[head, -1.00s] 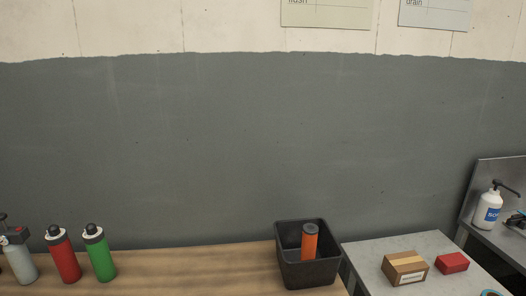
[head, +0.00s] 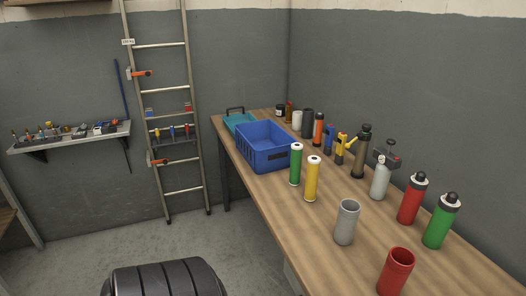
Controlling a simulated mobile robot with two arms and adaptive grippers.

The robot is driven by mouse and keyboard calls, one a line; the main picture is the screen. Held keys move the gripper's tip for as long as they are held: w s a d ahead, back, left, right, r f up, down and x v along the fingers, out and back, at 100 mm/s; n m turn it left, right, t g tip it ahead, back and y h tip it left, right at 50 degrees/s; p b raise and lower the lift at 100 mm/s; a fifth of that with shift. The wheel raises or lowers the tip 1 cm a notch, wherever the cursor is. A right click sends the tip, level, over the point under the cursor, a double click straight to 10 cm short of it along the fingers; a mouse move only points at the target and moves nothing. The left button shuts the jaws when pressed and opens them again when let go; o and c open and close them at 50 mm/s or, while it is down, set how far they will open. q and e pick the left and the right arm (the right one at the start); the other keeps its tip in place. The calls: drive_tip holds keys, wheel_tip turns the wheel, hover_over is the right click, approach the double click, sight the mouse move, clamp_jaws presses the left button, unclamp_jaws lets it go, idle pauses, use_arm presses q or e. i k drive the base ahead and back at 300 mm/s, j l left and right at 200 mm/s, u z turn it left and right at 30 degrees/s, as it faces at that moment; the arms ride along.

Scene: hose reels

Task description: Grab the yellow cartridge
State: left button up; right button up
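The yellow cartridge (head: 312,179) stands upright on the wooden workbench (head: 262,190), near its front edge. It has a pale cap with a dark centre. A green cartridge (head: 295,164) of similar shape stands just behind and left of it. A grey open cup (head: 346,222) stands nearer, to its right. Neither of my grippers is in view.
A blue crate (head: 262,147) stands behind the cartridges. A red cup (head: 396,272), red bottle (head: 412,198), green bottle (head: 439,220) and grey spray bottle (head: 380,179) stand on the right. A black tyre (head: 165,280) is on the floor. A ladder (head: 161,100) leans on the wall.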

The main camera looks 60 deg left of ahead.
sight(314, 161)
drive_tip(key=u, duration=1.6)
